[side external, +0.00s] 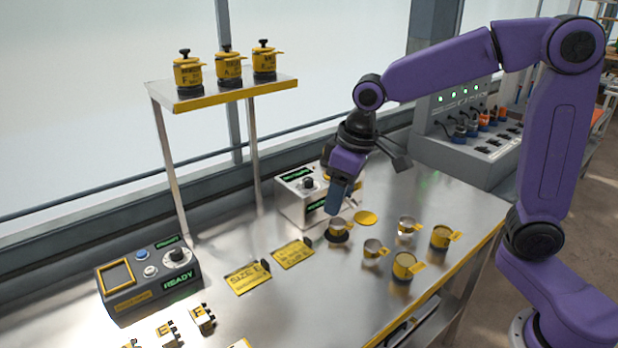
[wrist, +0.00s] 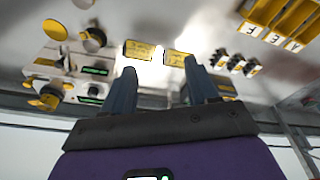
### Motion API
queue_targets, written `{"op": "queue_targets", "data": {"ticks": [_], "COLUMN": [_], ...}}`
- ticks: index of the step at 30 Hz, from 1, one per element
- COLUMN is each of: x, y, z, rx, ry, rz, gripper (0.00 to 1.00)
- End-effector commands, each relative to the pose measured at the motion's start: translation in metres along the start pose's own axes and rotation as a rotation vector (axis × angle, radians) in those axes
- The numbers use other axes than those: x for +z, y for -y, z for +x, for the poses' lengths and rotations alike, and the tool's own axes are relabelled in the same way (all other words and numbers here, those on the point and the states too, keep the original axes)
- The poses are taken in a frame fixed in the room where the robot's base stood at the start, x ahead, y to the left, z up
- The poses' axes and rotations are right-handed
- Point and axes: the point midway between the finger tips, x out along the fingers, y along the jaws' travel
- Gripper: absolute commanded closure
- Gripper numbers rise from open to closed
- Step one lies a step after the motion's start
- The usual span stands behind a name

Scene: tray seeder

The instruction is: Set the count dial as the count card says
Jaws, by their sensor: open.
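Two units carry dials, and I cannot read which is the count dial. A white box (side external: 291,207) has a dark dial (side external: 308,183) and two green displays, partly hidden behind my gripper. A dark console (side external: 127,291) has a white-rimmed dial (side external: 178,256) and a READY display. Two yellow cards stand between them: one card (side external: 247,277) begins "SIZE", the other card (side external: 293,253) is too small to read. My gripper (side external: 338,208) is open and empty, at the right front of the white box, above the bench. The wrist view shows its spread fingers (wrist: 161,82) and the cards beyond.
Small metal and yellow cups, including one yellow cup (side external: 404,266), stand right of my gripper. A yellow disc (side external: 365,218) lies near them. A raised shelf (side external: 230,93) holds three yellow canisters. A grey unit with plugs (side external: 461,152) stands behind.

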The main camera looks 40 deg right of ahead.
Motion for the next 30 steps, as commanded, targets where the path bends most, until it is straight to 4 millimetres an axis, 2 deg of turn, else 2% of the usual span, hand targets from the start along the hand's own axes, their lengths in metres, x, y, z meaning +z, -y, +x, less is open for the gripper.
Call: {"op": "queue_targets", "data": {"ticks": [1,6,15,21,24,30], "x": [-0.015,-0.056,-0.108,-0.125,-0.128,-0.129], "y": [-0.009,-0.043,-0.117,-0.168,-0.187,-0.204], "z": [0.002,0.005,0.010,0.012,0.012,0.013], "rx": [0.009,0.042,0.105,0.151,0.168,0.182], "ry": [-0.009,-0.045,-0.107,-0.146,-0.160,-0.172], "rz": [0.041,0.176,0.412,0.554,0.603,0.648], "gripper": [0.41,0.41,0.41,0.41,0.41,0.41]}}
